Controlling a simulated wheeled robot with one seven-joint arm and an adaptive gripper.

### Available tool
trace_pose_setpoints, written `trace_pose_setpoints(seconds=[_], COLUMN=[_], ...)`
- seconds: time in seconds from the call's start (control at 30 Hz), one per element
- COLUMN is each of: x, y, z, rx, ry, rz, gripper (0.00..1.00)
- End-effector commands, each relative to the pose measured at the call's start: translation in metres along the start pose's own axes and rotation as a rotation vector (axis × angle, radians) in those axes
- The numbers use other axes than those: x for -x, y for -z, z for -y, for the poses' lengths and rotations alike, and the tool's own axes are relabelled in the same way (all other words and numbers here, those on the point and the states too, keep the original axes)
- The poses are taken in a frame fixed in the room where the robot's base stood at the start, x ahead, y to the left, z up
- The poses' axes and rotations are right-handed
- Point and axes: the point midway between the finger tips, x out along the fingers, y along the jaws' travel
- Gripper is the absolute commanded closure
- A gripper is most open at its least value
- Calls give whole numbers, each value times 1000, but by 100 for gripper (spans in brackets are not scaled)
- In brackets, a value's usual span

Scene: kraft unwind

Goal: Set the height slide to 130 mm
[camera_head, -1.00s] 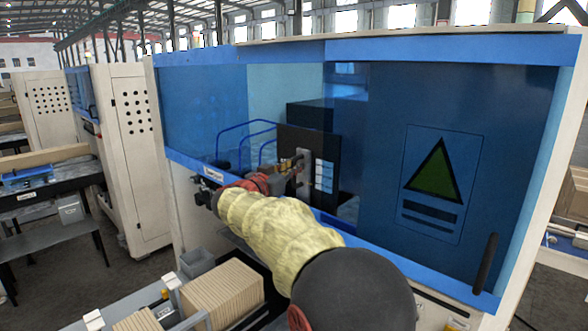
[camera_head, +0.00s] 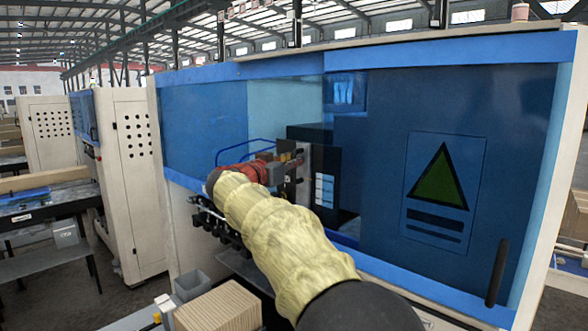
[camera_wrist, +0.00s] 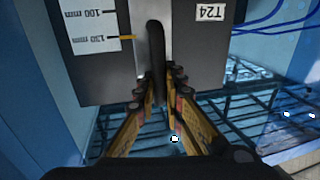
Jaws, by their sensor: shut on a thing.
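The height slide's dark upright handle (camera_wrist: 156,65) stands in front of a pale slotted strip in the wrist view. My gripper (camera_wrist: 160,85) is shut on the handle, with one brass-coloured finger on each side. An orange pointer (camera_wrist: 122,37) beside the strip lies level with the 130 mm label on the white scale (camera_wrist: 92,25). The labels appear upside down, with 100 mm above 130 mm in the picture. In the head view my gripper (camera_head: 292,158) reaches the dark slide panel (camera_head: 325,157), which carries the scale. My arm partly hides the panel.
The machine's blue glass door (camera_head: 450,110) with a green triangle sign stands right of the opening, its handle (camera_head: 497,272) upright. The opening's blue lower rail (camera_head: 370,255) runs below my arm. Blue hoses (camera_head: 245,148) loop left of the panel. Stacked cardboard (camera_head: 218,306) stands below.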

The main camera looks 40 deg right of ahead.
Motion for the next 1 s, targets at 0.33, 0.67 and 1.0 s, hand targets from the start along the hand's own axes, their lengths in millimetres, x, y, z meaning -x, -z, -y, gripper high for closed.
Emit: trace_pose_setpoints(seconds=[0.33,0.67,1.0], x=[0,11,76], y=[1,1,1], z=[0,0,1], rx=[-2,-2,-3], ry=[0,1,5], rz=[0,0,0], gripper=[82,82,82])
